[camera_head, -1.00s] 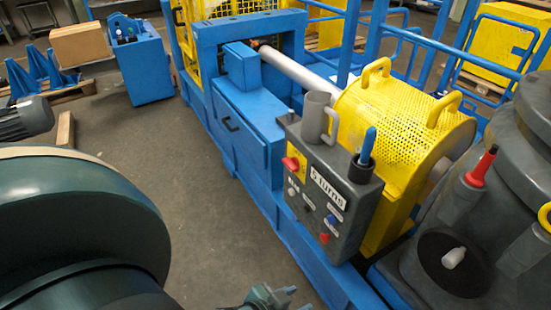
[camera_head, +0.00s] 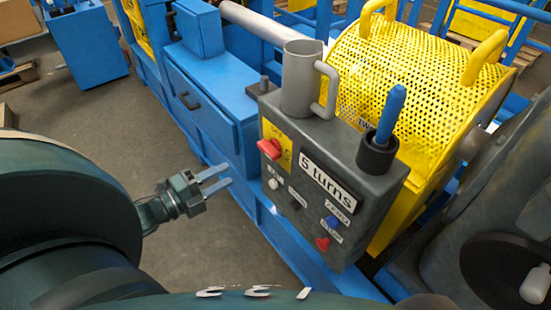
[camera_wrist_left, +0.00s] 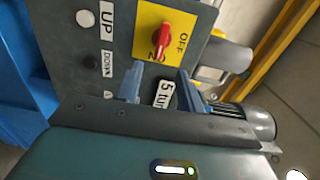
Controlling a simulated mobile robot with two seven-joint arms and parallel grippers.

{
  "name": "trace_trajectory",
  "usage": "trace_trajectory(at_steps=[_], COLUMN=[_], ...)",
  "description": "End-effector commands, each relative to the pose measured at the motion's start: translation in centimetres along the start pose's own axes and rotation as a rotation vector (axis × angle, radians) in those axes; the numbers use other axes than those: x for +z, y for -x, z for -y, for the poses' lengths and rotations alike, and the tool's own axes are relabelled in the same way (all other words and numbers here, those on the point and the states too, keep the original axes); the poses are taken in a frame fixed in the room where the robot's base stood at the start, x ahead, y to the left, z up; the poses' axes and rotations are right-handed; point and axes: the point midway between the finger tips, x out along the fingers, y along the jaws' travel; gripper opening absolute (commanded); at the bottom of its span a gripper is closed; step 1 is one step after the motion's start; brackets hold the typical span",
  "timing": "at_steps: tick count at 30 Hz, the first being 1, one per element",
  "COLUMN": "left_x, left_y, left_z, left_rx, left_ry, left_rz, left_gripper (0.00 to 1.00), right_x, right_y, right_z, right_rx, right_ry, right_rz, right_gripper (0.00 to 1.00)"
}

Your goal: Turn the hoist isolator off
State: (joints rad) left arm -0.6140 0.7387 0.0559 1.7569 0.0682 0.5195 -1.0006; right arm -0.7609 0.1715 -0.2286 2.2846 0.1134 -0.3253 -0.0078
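The hoist isolator is a red knob (camera_head: 270,148) on a yellow plate (camera_head: 284,155) at the left end of a dark grey control box (camera_head: 345,145). In the left wrist view the red knob (camera_wrist_left: 162,42) stands on its yellow plate, with OFF lettered to its right. I cannot tell its exact setting. My left gripper (camera_head: 222,178) is open and empty, left of and below the box in the head view. Its fingers (camera_wrist_left: 160,85) point toward the panel, apart from the knob. My right gripper is out of view.
The panel has a "5 turns" label (camera_head: 328,184), a white button (camera_head: 273,184), a black button (camera_head: 295,205), a blue button (camera_head: 332,221) and a lower red one (camera_head: 322,244). A grey mug (camera_head: 300,80) and a blue-handled tool (camera_head: 391,112) stand on top. A yellow perforated guard (camera_head: 420,90) is behind.

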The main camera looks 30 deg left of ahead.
Motion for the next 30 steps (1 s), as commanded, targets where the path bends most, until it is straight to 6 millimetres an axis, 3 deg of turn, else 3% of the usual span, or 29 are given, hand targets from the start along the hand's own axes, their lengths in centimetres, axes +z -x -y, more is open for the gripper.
trace_trajectory(at_steps=[5,21,30], left_x=[0.1,0.0,-0.1], left_y=[-1.9,-11.3,-13.0], left_z=[0.2,0.2,0.2], left_rx=[-0.01,-0.007,-0.004], left_ry=[-0.014,-0.01,-0.008], left_rz=[-0.005,-0.004,-0.004], left_gripper=[0.38,0.38,0.38], right_x=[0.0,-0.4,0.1], right_y=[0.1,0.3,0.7], right_z=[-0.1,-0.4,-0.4], right_rx=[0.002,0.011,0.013], right_ry=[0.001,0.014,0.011], right_rz=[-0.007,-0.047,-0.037], right_gripper=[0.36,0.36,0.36])
